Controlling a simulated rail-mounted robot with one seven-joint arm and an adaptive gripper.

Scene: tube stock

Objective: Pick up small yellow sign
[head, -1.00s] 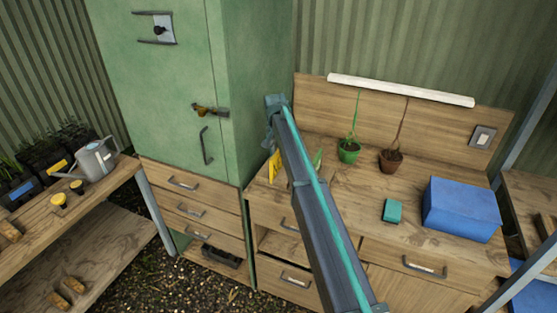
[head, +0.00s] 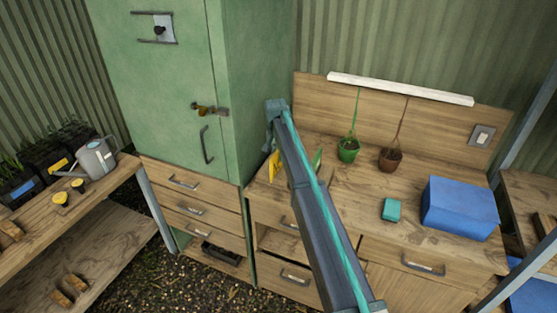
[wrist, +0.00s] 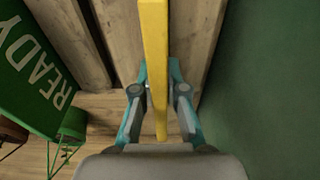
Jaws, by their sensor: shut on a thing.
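The small yellow sign (wrist: 154,45) shows edge-on as a narrow upright strip in the wrist view, between the fingers of my gripper (wrist: 160,92). The fingers are shut on it, one on each side. In the head view the yellow sign (head: 274,166) shows as a small yellow patch at the left end of the wooden bench, just left of my arm. My arm hides the fingers and part of the sign there. I cannot tell whether its lower edge touches the bench.
A green sign reading READY (wrist: 42,65) stands close to the left in the wrist view. The green cabinet (head: 262,90) is close on the other side. A green pot (head: 348,152), a brown pot (head: 391,160), a teal box (head: 392,209) and a blue box (head: 461,208) stand on the bench.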

